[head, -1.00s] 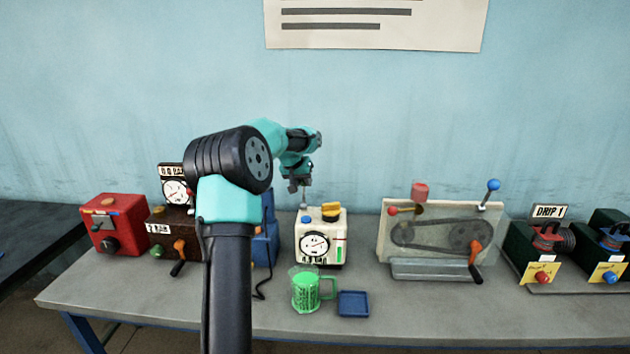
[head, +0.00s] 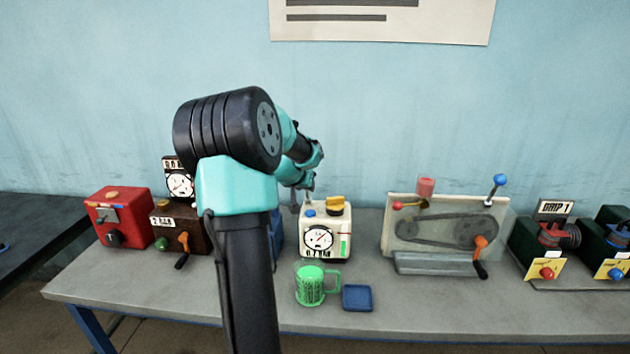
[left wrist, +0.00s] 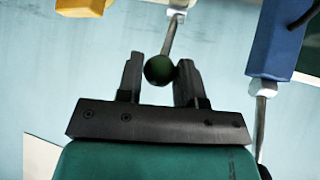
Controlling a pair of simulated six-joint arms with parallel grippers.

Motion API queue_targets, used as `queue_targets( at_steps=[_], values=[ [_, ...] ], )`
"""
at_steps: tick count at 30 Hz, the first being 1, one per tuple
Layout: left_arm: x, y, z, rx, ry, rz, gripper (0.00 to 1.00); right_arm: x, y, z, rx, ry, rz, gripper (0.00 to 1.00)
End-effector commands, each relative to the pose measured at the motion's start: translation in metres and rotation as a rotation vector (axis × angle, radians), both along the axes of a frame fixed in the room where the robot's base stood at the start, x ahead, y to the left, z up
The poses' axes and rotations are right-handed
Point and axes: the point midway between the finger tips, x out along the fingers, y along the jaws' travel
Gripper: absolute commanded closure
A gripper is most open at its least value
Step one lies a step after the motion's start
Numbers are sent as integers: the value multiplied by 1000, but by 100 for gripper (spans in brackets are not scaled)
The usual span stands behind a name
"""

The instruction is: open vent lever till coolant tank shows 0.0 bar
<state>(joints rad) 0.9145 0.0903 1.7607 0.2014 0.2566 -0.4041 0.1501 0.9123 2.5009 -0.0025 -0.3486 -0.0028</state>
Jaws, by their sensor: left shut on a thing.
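The coolant tank (head: 341,215) is a white box with a round gauge (head: 318,239), a yellow cap (head: 335,203), a blue button and a green level strip. A readout (head: 319,255) under the gauge is too small to read surely. My left gripper (head: 306,184) is above the tank's back left corner. My right gripper is out of view.
A blue device (left wrist: 277,40) stands close beside the lever, mostly hidden behind my arm in the head view. A green mug (head: 310,285) and blue tray (head: 357,297) are in front of the tank. A belt-drive panel (head: 410,215) stands to the right.

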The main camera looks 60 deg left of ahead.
Motion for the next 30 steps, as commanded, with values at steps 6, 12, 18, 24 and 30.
queue_targets(
  at_steps=[6,12,18,24,30],
  values=[
    [-8,-15,-16,-14,7,-4,100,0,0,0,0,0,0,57],
    [-11,-22,-25,-16,8,-5,100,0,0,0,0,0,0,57],
    [-13,-25,-29,-16,9,-5,100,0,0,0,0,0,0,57],
    [-13,-26,-31,-18,10,-6,100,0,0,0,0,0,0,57],
    [-13,-26,-31,-20,10,-6,100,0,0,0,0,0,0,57]
  ],
)
